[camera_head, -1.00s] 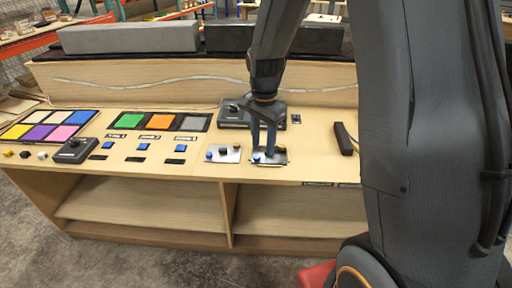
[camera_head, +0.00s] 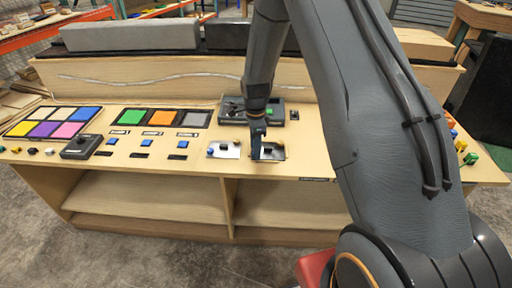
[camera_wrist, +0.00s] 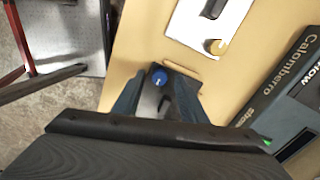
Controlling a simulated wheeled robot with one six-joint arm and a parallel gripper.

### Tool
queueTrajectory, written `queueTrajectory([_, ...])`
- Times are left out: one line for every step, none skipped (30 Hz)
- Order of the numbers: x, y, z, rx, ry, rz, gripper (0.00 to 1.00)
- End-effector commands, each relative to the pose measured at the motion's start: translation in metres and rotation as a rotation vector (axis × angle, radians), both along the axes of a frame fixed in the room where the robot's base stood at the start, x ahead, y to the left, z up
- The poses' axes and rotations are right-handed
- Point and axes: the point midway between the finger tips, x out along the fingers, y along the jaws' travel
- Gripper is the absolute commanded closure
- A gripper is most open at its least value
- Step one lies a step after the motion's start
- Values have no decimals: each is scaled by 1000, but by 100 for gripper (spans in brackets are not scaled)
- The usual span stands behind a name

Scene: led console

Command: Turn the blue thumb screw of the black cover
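The black cover (camera_head: 268,151) sits on a small metal plate (camera_head: 281,156) at the front right of the console. My gripper (camera_head: 257,154) points down over the left part of this plate and hides some of it. In the wrist view, the blue thumb screw (camera_wrist: 158,75) shows between the tips of my gripper (camera_wrist: 155,78). One finger stands on each side of it, with a gap visible between them. The screw is hidden behind the gripper in the head view. I cannot tell whether either finger touches it.
A black box (camera_head: 233,107) with lettering stands behind. Blue buttons and a dark joystick box (camera_head: 80,147) are further left.

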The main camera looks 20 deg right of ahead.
Motion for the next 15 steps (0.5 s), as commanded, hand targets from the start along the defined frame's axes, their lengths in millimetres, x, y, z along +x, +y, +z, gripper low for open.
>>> queueTrajectory([0, 0, -3, 0, 1, 0, 61])
queueTrajectory([0, 0, -5, 0, 1, 0, 61])
queueTrajectory([-1, 0, -7, 0, 1, 0, 61])
queueTrajectory([-1, 0, -8, 0, 1, 0, 61])
queueTrajectory([0, 0, -8, 0, 1, 1, 61])
queueTrajectory([0, 0, -9, 0, 1, 1, 61])
queueTrajectory([0, 0, -9, 0, 0, 1, 61])
queueTrajectory([0, 0, -9, 0, 0, 1, 61])
queueTrajectory([0, 0, -9, 0, 0, 1, 61])
queueTrajectory([0, 0, -9, 0, 0, 1, 61])
queueTrajectory([0, 0, -9, 0, 0, 1, 61])
queueTrajectory([0, 0, -9, 0, 0, 1, 61])
queueTrajectory([0, 0, -9, 0, 0, 1, 65])
queueTrajectory([0, 0, -9, 0, 0, 1, 70])
queueTrajectory([0, 0, -9, 0, 0, 1, 77])
